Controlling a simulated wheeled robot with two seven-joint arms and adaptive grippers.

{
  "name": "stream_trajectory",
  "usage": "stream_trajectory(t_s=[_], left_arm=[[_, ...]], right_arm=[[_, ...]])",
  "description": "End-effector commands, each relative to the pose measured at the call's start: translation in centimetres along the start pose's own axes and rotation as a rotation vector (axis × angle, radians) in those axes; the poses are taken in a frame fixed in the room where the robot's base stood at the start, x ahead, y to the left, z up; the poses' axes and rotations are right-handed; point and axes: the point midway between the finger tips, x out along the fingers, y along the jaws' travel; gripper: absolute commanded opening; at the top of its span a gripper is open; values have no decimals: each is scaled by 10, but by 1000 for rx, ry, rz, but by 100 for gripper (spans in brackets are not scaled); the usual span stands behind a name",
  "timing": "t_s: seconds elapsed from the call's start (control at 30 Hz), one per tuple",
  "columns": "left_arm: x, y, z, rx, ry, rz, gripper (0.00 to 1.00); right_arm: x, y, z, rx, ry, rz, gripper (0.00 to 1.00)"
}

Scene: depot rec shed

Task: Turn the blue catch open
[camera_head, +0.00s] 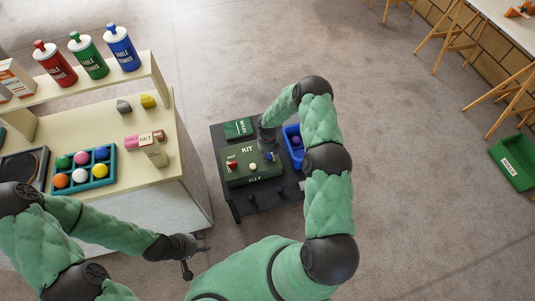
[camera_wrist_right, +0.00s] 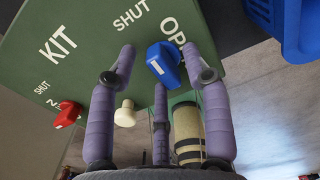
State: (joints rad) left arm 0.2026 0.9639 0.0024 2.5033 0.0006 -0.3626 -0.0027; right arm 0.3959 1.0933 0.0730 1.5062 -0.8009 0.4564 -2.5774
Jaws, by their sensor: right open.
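The green KIT box (camera_head: 250,166) sits on a dark stand. Its blue catch (camera_wrist_right: 163,64) has a white line and sits below the printed words SHUT and OP..., the rest of which is hidden by a finger. My right gripper (camera_wrist_right: 160,66) is open, its fingers spread on both sides of the catch and a third finger below. I cannot tell whether any finger touches it. A red catch (camera_wrist_right: 67,114) and a cream knob (camera_wrist_right: 125,113) are to the left. My left gripper (camera_head: 199,258) is open and empty beside the counter, away from the box.
A blue bin (camera_head: 294,147) stands right of the box, partly behind my right arm. A green RULES box (camera_head: 239,128) lies behind it. The pale counter (camera_head: 182,150) at left holds a tray of coloured balls (camera_head: 113,165). Open floor lies beyond the stand.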

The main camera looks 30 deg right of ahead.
Motion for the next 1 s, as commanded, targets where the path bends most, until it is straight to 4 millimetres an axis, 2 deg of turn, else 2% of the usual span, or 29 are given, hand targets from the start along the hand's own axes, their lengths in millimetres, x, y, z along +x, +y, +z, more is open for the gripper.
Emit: stream_trajectory(t_s=[0.1,0.13,0.3,0.67,1.0], left_arm=[[0,0,0,0,0,0,40],[0,0,0,0,0,0,40],[0,0,0,0,0,0,40],[1,0,0,0,0,0,40],[10,-4,0,0,0,0,40]], right_arm=[[0,0,0,0,0,0,49],[0,0,0,0,0,0,46],[0,0,0,0,0,0,0],[0,0,0,29,0,0,0],[1,0,1,235,-1,0,0]])
